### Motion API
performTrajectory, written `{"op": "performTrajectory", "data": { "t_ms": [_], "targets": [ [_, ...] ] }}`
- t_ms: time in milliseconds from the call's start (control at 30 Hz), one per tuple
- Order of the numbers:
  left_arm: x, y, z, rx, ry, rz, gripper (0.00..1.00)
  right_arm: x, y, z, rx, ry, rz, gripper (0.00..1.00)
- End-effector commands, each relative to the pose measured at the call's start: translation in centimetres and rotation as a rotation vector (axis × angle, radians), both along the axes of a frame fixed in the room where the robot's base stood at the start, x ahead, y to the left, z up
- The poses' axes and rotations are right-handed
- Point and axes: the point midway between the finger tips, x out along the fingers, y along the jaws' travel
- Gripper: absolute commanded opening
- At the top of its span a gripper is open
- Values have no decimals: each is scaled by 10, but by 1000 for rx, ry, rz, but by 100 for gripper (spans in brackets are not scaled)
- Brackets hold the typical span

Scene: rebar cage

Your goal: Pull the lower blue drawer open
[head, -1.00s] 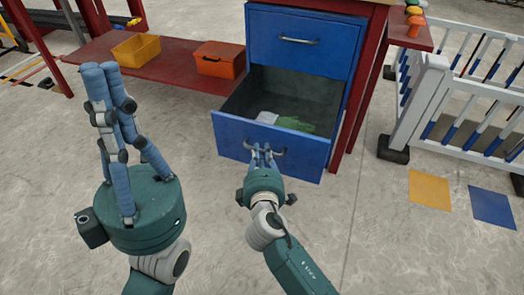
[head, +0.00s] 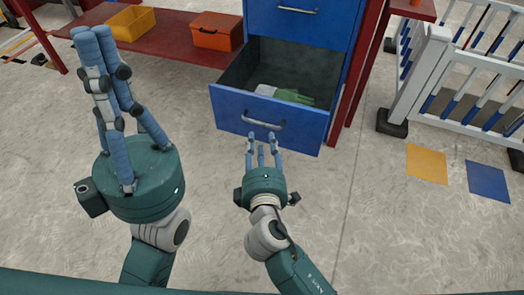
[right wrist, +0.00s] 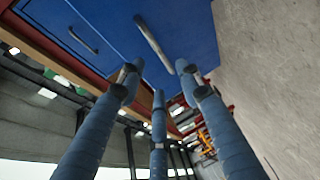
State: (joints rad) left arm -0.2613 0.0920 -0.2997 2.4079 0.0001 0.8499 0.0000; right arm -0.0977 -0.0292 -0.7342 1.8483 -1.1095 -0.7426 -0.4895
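The lower blue drawer (head: 228,111) is pulled out in the head view, with a green-and-white item (head: 288,94) inside. Its grey bar handle (head: 264,123) is on the front. My right gripper (head: 262,140) is just in front of the handle, fingers apart and empty, with a gap to the handle. In the right wrist view the handle (right wrist: 153,42) shows beyond the spread fingers (right wrist: 160,85). My left gripper (head: 92,38) is raised at the left, away from the drawer, its fingers pointing up and holding nothing; they look close together, so how far they are open is unclear.
The upper blue drawer (head: 325,28) is closed above. A red shelf (head: 165,45) at the left holds a yellow bin (head: 130,22) and an orange box (head: 216,32). A white fence (head: 424,75) stands at the right. The floor (head: 390,225) in front is clear.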

Motion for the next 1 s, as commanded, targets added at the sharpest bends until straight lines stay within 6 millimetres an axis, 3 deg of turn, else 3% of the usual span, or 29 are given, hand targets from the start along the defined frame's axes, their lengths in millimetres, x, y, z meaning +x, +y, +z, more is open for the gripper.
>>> {"op": "performTrajectory", "data": {
  "t_ms": [100, 300, 867, 1000],
  "targets": [
    [0, 0, 0, -1, 0, 0, 0, -19, -1, 2, 1, 2, 0, 35],
    [0, 0, 0, -1, 0, 0, 0, -32, -3, 6, 0, 0, -1, 35],
    [0, 0, 0, -1, 0, 0, 0, -33, -2, 7, 8, -2, 4, 35],
    [0, 0, 0, -1, 4, -1, 0, -32, 9, 24, 133, -23, 74, 35]
  ]
}}
